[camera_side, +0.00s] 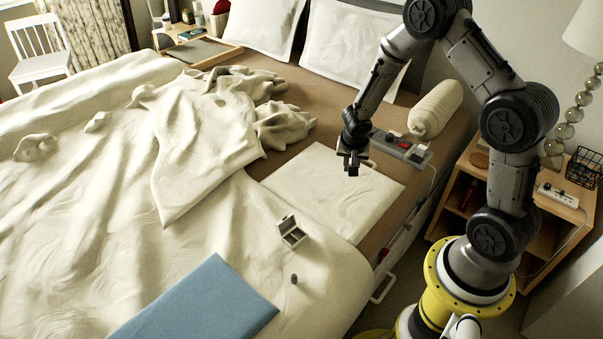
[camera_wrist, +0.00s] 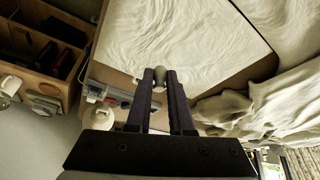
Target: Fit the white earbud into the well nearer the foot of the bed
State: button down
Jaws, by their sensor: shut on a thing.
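My gripper (camera_side: 352,171) hangs above the pale folded cloth on the bed. In the wrist view my gripper (camera_wrist: 160,82) is shut on a small rounded pale piece, the white earbud (camera_wrist: 160,72), held at the fingertips. In the side view the earbud is too small or hidden to make out. The small open case (camera_side: 291,237) lies on the bedding, to the left of and nearer the camera than my gripper. Its lid is up and dark wells show inside. A small dark grey piece (camera_side: 294,280) lies apart, below the case in the picture.
A blue flat panel (camera_side: 200,305) lies at the front of the bed. The pale folded cloth (camera_side: 325,190) lies under my gripper. A grey tray (camera_side: 415,155) with red and dark items and a rolled bolster (camera_side: 436,108) are behind it. Rumpled bedding (camera_side: 205,140) rises left.

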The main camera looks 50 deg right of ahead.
jog(key=a+r+n+t+y, duration=0.1)
jog(key=a+r+n+y, duration=0.1)
jog(key=a+n, duration=0.4)
jog(key=w+a+r+n+t+y, duration=0.1)
jog(key=a+r+n, duration=0.1)
jog(key=a+n, duration=0.4)
jog(key=a, duration=0.4)
jog(key=shift+y, duration=0.4)
jog(key=shift+w+r+n+t, duration=0.1)
jog(key=shift+n+t, duration=0.2)
